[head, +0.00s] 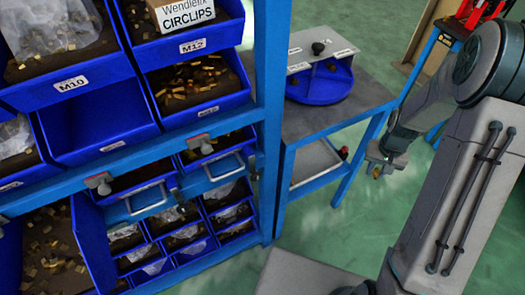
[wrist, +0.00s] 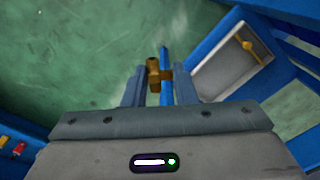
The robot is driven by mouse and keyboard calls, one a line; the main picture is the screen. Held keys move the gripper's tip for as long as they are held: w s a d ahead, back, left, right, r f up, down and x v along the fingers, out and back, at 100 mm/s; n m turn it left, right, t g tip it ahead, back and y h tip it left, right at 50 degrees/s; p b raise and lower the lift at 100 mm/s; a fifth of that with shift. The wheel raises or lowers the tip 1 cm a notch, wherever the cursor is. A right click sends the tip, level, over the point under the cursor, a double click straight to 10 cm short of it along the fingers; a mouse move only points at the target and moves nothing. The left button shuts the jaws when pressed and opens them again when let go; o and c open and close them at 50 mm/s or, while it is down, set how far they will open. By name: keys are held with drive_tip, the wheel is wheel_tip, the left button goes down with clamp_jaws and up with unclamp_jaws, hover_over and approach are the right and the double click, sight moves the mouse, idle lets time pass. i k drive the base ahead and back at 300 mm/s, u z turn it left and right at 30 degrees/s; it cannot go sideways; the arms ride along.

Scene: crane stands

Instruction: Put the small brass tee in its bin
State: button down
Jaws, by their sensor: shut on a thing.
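My gripper (head: 380,160) hangs over the green floor, right of the grey-topped table. In the wrist view my gripper (wrist: 158,92) has its fingers closed on a small brass fitting (wrist: 153,75), which looks like the small brass tee. A bit of brass also shows under the gripper in the head view (head: 376,173). The fitting is clear of the floor and the rack. Blue bins fill the rack at left, some labelled M10 (head: 70,88) and M12 (head: 190,50). I cannot tell which bin is the tee's.
A blue round tray with label plates (head: 320,85) stands on the table (head: 300,122). A lower shelf (head: 313,162) sits beneath it. In the wrist view a brass-coloured thing (wrist: 248,45) lies over a grey tray. A blue rack post (head: 270,110) separates bins from table. Green floor is open.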

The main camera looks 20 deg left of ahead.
sight(78, 259)
drive_tip(key=k, duration=0.7)
drive_tip(key=z, duration=1)
drive_tip(key=i, duration=1.3)
drive_tip(key=u, duration=4.35)
drive_tip(key=i, duration=0.5)
drive_tip(key=u, duration=0.05)
